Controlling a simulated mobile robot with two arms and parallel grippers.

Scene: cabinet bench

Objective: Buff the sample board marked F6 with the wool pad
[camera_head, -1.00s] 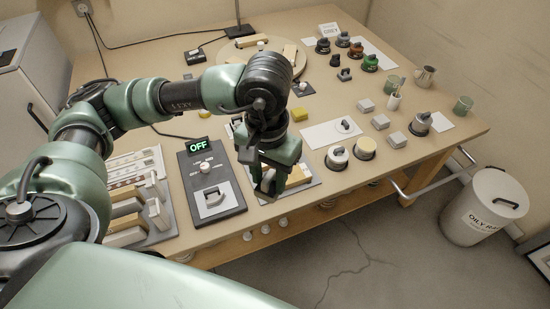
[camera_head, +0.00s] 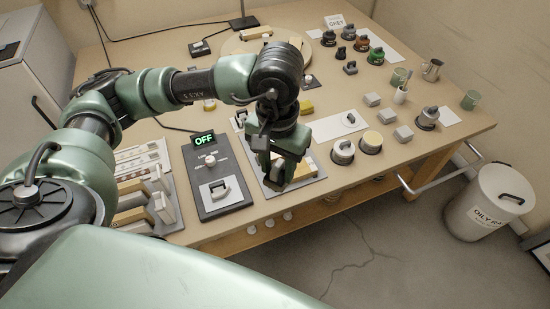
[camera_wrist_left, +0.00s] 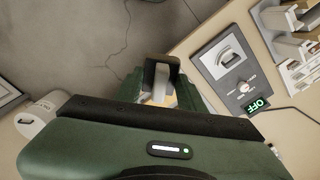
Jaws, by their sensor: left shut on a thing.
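My left gripper (camera_head: 281,180) is over the grey tray (camera_head: 268,178) at the bench's front edge. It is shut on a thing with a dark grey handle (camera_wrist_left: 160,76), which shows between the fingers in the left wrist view. The gripper hides most of this thing, and I cannot tell whether it is the wool pad. A tan block (camera_head: 306,168) lies on the tray beside the gripper. I cannot read an F6 mark on any board. My right gripper is not in view.
A control box (camera_head: 205,150) reading OFF stands left of the tray, with a handled plate on it. A rack of blocks (camera_head: 150,205) is farther left. An oily rag bin (camera_head: 484,208) is on the floor.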

